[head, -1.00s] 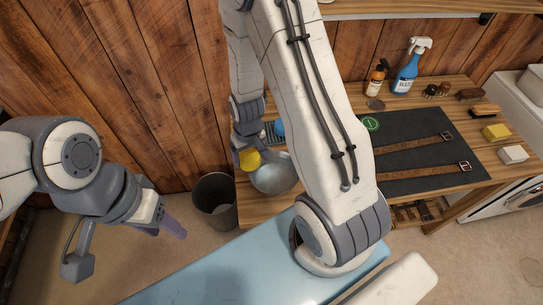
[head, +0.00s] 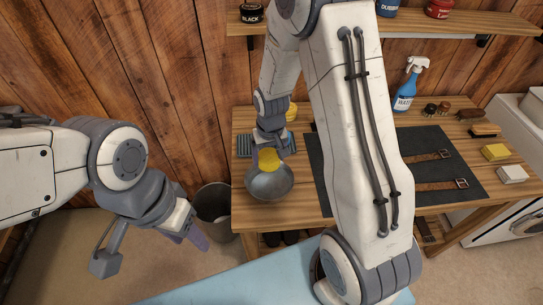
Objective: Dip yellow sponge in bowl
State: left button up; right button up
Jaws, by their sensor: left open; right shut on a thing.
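A round yellow sponge (head: 268,159) is held by my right gripper (head: 268,150), which points down over the left part of the workbench. The sponge overlaps the far side of the grey metal bowl (head: 268,186) in the picture. I cannot tell whether it touches the inside of the bowl or hangs just above it. The bowl stands upright near the bench's front left edge. My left gripper (head: 191,235) is open and empty, low in front of the bin and away from the bench.
A yellow item (head: 291,111) and a blue-grey slatted rack (head: 244,146) are behind the bowl. A dark mat (head: 390,145) with straps lies to the right. A yellow block (head: 496,152) and a white block (head: 512,174) sit far right. A bin (head: 213,201) stands left of the bench.

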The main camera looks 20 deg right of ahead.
notch_tip(320, 180, down, 12)
jog(key=b, duration=0.8)
jog(key=shift+r+b, duration=0.25)
jog(key=shift+b, duration=0.1)
jog(key=shift+r, duration=0.1)
dwell(0.7)
notch_tip(320, 180, up, 13)
jog(key=p, duration=1.1)
